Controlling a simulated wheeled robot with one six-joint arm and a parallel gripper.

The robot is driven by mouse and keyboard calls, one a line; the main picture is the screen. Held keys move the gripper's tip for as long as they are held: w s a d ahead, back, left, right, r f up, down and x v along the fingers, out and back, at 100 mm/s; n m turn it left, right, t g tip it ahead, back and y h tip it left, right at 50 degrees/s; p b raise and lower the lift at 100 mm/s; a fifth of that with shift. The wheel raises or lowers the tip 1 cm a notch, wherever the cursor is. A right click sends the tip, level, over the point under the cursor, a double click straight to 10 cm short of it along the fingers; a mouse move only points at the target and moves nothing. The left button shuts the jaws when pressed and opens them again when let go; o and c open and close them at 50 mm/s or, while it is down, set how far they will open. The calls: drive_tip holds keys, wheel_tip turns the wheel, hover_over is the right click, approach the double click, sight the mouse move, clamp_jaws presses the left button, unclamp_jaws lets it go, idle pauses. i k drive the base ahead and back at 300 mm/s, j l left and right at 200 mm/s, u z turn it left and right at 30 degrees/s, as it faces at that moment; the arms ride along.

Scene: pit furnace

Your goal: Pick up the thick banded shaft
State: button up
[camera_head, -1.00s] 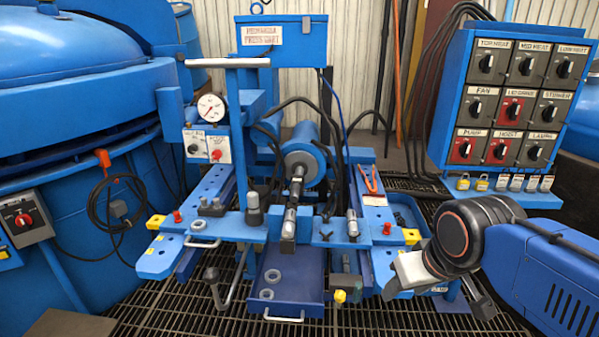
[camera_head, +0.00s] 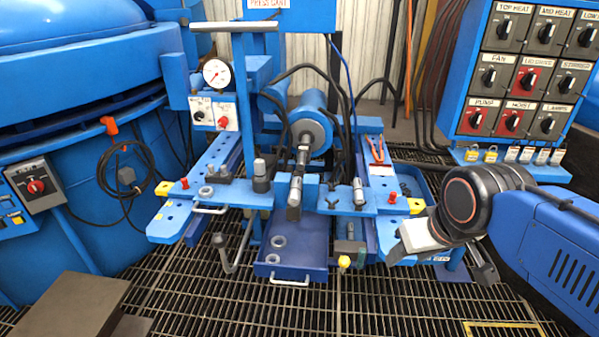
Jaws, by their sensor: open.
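On the blue press cart (camera_head: 236,192), several short metal shafts stand or lie along the front crossbar. A grey shaft with dark bands (camera_head: 294,192) sits at the middle, below the large cylinder. A slimmer silver one (camera_head: 358,192) is to its right. A thicker dark upright one (camera_head: 260,178) is to its left. I cannot tell for certain which is the thick banded shaft.
A blue drawer tray (camera_head: 316,265) with grey rings juts out below the crossbar. Red-handled pliers (camera_head: 377,150) lie on the right rail. A switch panel (camera_head: 530,75) stands behind my arm. The blue furnace (camera_head: 90,190) fills the left. Open grating floor lies in front.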

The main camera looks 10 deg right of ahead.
sight(297, 186)
drive_tip(key=i+l+u, duration=0.15)
drive_tip(key=i+l, duration=0.55)
drive_tip(key=l, duration=0.15)
